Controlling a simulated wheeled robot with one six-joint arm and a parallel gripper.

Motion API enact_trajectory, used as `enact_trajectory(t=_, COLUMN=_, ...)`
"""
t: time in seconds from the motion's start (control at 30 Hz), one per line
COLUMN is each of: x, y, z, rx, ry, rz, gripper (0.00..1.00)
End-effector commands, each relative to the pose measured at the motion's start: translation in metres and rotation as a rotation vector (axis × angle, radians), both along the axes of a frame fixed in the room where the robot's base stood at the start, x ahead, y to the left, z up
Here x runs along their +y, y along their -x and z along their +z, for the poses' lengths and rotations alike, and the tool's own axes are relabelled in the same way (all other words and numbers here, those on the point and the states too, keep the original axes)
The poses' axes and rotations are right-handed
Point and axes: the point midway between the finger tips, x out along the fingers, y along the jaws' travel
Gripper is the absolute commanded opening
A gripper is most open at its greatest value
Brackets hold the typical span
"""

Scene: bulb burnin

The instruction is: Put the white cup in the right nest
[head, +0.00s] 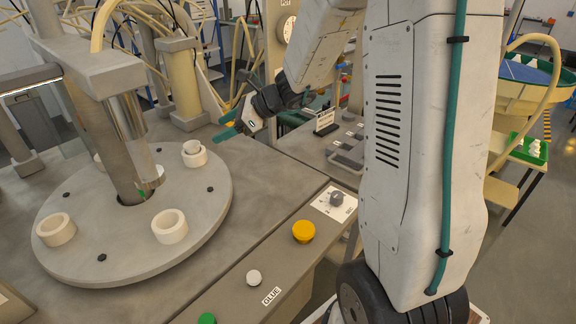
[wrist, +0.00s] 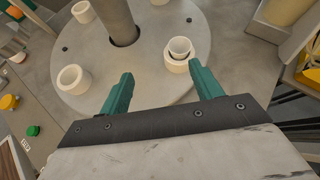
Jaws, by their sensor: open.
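The white cup (head: 192,146) stands inside a white ring nest (head: 196,160) on the right side of the round grey turntable (head: 110,190). Its rim shows above the nest and looks about upright. The same cup (wrist: 180,46) and nest (wrist: 174,66) show in the wrist view, ahead of my right finger. My gripper (head: 228,124) is open and empty, with teal fingers apart. In the head view it is above and to the right of the cup, clear of it. It also shows in the wrist view (wrist: 161,74).
Other white nests stand at the turntable's front (head: 170,227) and left (head: 55,230), and both look empty; another is mostly behind the metal column (head: 122,150). The bench front has a yellow button (head: 303,231), a white button (head: 254,277) and a knob (head: 336,199).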

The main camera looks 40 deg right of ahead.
Motion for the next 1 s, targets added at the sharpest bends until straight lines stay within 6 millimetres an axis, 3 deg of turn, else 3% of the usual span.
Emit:
enact_trajectory(t=0.2, x=0.061, y=0.087, z=0.043, rx=-0.182, ry=0.308, rz=0.457, gripper=0.65)
enact_trajectory(t=0.4, x=0.085, y=0.18, z=0.059, rx=-0.343, ry=0.613, rz=0.91, gripper=0.65)
enact_trajectory(t=0.57, x=0.079, y=0.248, z=0.062, rx=-0.446, ry=0.852, rz=1.261, gripper=0.65)
enact_trajectory(t=0.7, x=0.061, y=0.296, z=0.062, rx=-0.502, ry=1.047, rz=1.541, gripper=0.65)
enact_trajectory(t=0.83, x=0.042, y=0.324, z=0.061, rx=-0.518, ry=1.182, rz=1.733, gripper=0.65)
enact_trajectory(t=1.0, x=0.028, y=0.34, z=0.061, rx=-0.517, ry=1.27, rz=1.858, gripper=0.65)
